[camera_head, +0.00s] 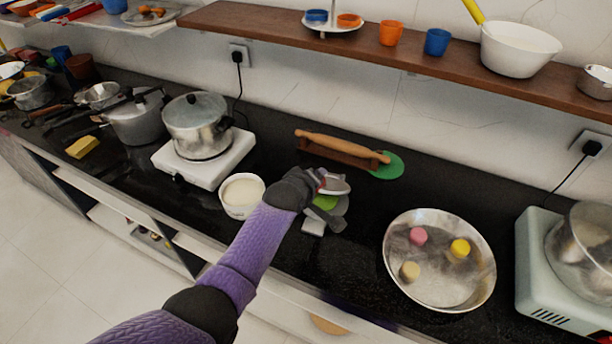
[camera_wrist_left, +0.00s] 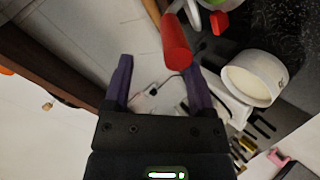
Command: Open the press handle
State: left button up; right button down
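A press lies on the dark counter near the middle of the head view, with a silvery round part (camera_head: 337,185) and a green part (camera_head: 326,202) showing. My left gripper (camera_head: 319,184) is over its left side and hides much of it. In the left wrist view, a thick red handle (camera_wrist_left: 176,47) reaches down between the purple fingers of my left gripper (camera_wrist_left: 158,68), closer to the right finger. The fingers are spread, with a clear gap left of the handle. I cannot tell whether the right finger touches it. My right gripper is not in view.
A white bowl (camera_head: 242,196) stands just left of the press; it also shows in the left wrist view (camera_wrist_left: 255,78). A rolling pin (camera_head: 343,145) lies behind. A steel basin (camera_head: 440,292) holding coloured pieces stands right. A pot (camera_head: 197,126) stands on a white stove. A wooden shelf (camera_head: 360,50) hangs above.

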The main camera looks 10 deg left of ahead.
pick_arm(q)
jog(key=p+v, duration=0.3)
jog(key=v, duration=0.4)
